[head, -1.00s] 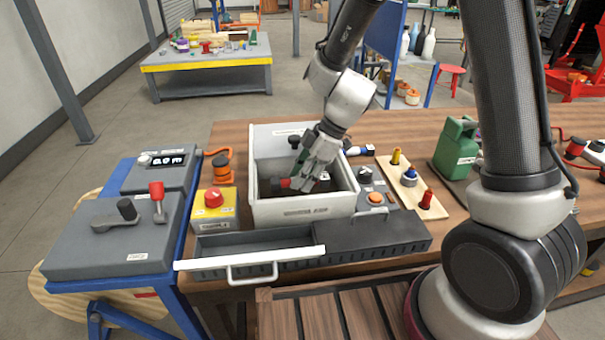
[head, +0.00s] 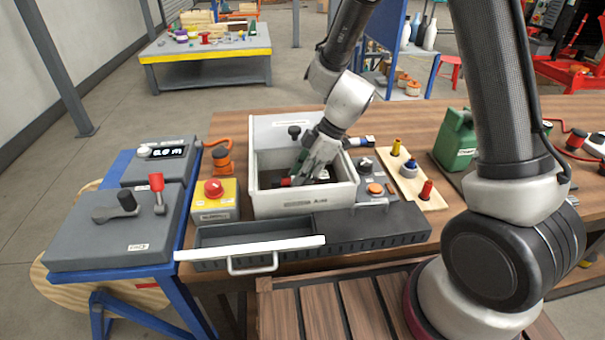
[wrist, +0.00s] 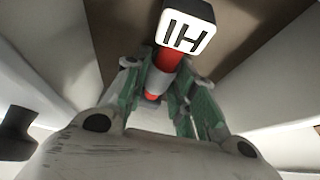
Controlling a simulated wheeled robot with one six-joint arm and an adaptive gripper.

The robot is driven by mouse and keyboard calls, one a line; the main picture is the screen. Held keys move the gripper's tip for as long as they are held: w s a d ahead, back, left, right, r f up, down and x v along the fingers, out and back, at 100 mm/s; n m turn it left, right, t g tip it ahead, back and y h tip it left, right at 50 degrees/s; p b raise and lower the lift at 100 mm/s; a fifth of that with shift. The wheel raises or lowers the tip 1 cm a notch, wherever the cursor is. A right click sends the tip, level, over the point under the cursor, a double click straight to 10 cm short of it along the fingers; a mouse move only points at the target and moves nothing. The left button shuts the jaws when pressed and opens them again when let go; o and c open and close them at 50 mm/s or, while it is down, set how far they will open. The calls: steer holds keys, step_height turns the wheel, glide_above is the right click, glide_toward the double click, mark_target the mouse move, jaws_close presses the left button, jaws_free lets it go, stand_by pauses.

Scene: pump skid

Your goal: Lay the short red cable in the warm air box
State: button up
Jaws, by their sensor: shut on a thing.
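My gripper (head: 305,178) is down inside the open white box (head: 303,202), which I take to be the warm air box, though its front label is too blurred to read fully. In the wrist view my gripper (wrist: 165,85) is shut on a red piece (wrist: 166,60) with a white end block (wrist: 187,27) marked with black letters. This seems to be the short red cable; in the head view only a bit of red (head: 286,182) shows beside the fingers. I cannot tell whether it touches the box floor.
A dark open drawer or tray (head: 215,235) with a white handle lies in front of the box. A yellow box with a red button (head: 213,190) stands left. A grey switch box (head: 375,188) and a wooden peg board (head: 410,182) stand right. The box walls surround my gripper closely.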

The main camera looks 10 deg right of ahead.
steer(key=o, duration=1)
steer(key=v, duration=1.2)
steer(key=s+d+r+m+t+h, duration=0.2)
steer(key=s+d+r+m, duration=0.5)
steer(key=s+d+m, duration=0.2)
steer(key=s+d+r+m+t+h, duration=0.2)
steer(key=s+d+r+m, duration=0.5)
steer(key=d, duration=0.5)
steer(key=s+m+h, duration=0.1)
steer(key=s+m, duration=0.1)
steer(key=shift+s+d+r+h, duration=0.3)
steer(key=shift+s+d+r, duration=0.05)
steer(key=shift+s, duration=0.05)
